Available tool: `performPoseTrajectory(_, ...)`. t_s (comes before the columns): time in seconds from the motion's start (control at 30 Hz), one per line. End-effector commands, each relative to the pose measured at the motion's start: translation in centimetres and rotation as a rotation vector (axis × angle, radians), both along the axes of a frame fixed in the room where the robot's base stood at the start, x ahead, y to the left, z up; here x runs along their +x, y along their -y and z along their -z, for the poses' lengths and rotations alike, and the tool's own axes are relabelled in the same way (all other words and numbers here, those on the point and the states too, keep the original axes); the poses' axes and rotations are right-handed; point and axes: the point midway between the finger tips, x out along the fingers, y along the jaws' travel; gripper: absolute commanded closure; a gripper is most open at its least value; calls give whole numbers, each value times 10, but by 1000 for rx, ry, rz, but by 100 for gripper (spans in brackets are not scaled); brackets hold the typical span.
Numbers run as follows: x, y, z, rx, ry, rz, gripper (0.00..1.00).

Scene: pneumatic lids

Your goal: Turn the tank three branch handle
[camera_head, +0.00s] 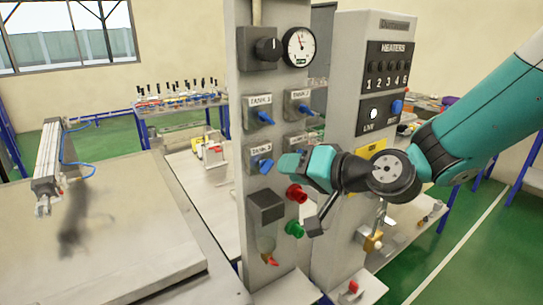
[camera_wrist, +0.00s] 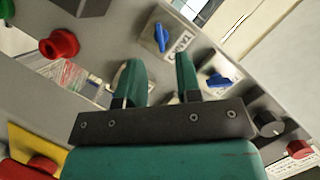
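The tank three branch handle (camera_head: 265,166) is a small blue lever below its label, in the lower left of the handle group on the grey panel (camera_head: 258,222). In the wrist view the blue lever (camera_wrist: 161,37), apparently the same one, lies ahead of the fingertips, between their lines. My gripper (camera_head: 290,162) is teal, close to the panel and just right of the handle in the head view. In the wrist view my gripper (camera_wrist: 158,70) has its two fingers apart, with no handle held between them. The lower right handle is largely hidden by my gripper.
The tank one handle (camera_head: 265,118) is directly above, and the tank two handle (camera_head: 306,110) is to the upper right. Red (camera_head: 297,193) and green (camera_head: 294,229) buttons stick out below. A heaters panel (camera_head: 388,70) stands to the right.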

Motion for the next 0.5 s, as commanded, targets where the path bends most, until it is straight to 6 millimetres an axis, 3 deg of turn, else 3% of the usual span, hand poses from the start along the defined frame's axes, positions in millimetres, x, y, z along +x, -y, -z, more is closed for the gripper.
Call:
performPoseTrajectory(0.2,24,-30,8,-1,-2,-2,68)
performPoseTrajectory(0.5,36,-44,16,-1,-1,0,68)
